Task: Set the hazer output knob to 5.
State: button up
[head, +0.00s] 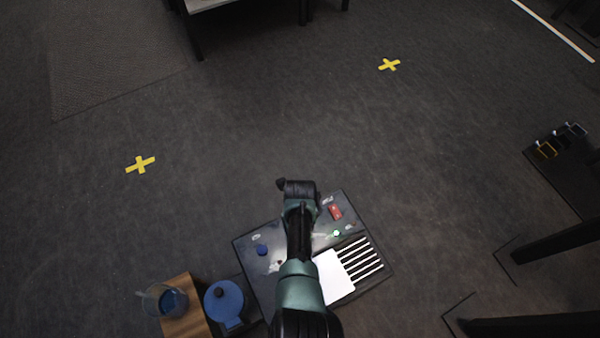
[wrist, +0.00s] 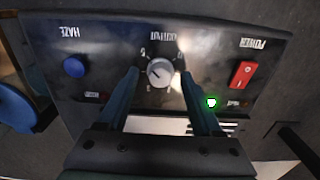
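The hazer's dark control panel (wrist: 112,40) fills the wrist view, with its labels upside down. The grey output knob (wrist: 160,72) sits at the panel's middle, ringed by small white marks and digits. A dark pointer mark shows on its left side, but I cannot tell its exact number. My gripper (wrist: 159,78) is open, with one finger on each side of the knob and visible gaps between. In the head view the hazer (head: 245,240) lies under my arm, which hides the knob and fingertips.
A blue haze button (wrist: 74,66) is at left; a red power switch (wrist: 242,75) and lit green lamp (wrist: 211,102) are at right. In the head view, a blue container (head: 225,302) and a glass jug (head: 165,300) on a wooden surface stand left of the hazer.

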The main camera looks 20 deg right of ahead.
notch_tip(320, 180, up, 13)
jog(key=p, duration=0.8)
